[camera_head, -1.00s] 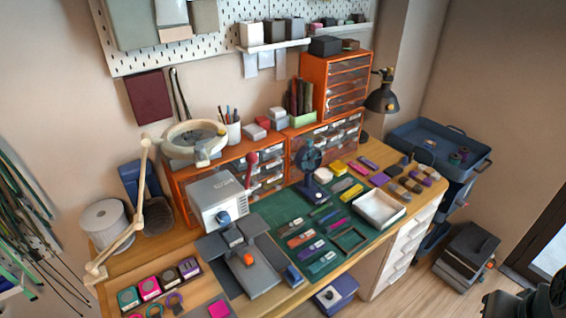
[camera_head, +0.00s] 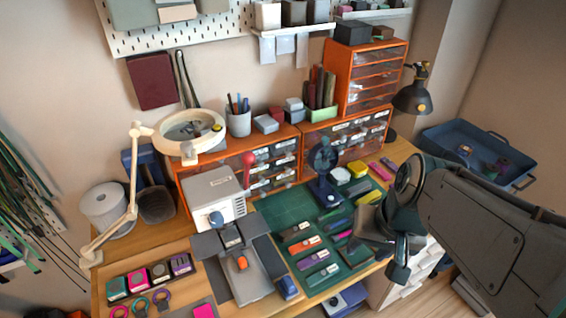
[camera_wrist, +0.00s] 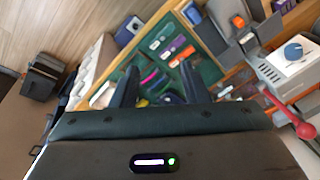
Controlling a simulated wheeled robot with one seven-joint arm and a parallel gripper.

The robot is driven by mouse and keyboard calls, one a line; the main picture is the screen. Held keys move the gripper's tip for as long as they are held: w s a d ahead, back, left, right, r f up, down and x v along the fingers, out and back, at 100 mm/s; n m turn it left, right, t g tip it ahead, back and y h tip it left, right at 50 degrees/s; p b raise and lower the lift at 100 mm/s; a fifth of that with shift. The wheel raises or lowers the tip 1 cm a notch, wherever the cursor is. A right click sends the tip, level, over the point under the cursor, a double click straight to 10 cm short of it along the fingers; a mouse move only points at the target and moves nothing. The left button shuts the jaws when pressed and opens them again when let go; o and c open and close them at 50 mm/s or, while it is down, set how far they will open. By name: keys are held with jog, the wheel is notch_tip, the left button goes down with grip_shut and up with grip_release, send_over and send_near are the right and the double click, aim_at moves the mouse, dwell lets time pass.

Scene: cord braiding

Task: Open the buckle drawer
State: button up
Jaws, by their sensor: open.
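Small clear-fronted drawers with pale labels fill two low orange cabinets, the left drawer cabinet (camera_head: 186,196) and the right drawer cabinet (camera_head: 309,152). A taller orange drawer unit (camera_head: 337,72) stands on the right one. The drawers I can see look shut. The labels are too small to read, so I cannot tell which is the buckle drawer. My gripper (camera_head: 374,232) is over the right part of the green mat, in front of the cabinets and apart from them. In the wrist view my gripper (camera_wrist: 160,68) is open, with nothing between its fingers.
A grey-white machine (camera_head: 212,190) with a red-knobbed lever stands before the left one. Tools lie on the green mat (camera_head: 282,212). A black lamp (camera_head: 412,97) is at the right, and a blue tray cart (camera_head: 450,150) beyond.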

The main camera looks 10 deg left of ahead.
jog(key=w+a+f+m+g+y+b, duration=0.2)
jog(key=w+a+f+m+y+b, duration=0.35)
jog(key=a, duration=0.55)
jog(key=m+t+y+b, duration=0.3)
jog(key=m+t+b, duration=0.4)
jog(key=m+t, duration=1.2)
send_near(290, 172)
jog(key=w+a+r+m+g, duration=0.1)
jog(key=w, duration=0.1)
jog(key=w+a+r+m+g, duration=0.1)
jog(key=w, duration=0.1)
jog(key=w+a+r+m+g+p, duration=0.1)
jog(key=w+g, duration=0.1)
jog(key=shift+w+a+r+m, duration=0.2)
jog(key=shift+w+a+m, duration=0.05)
jog(key=shift+w+a, duration=0.15)
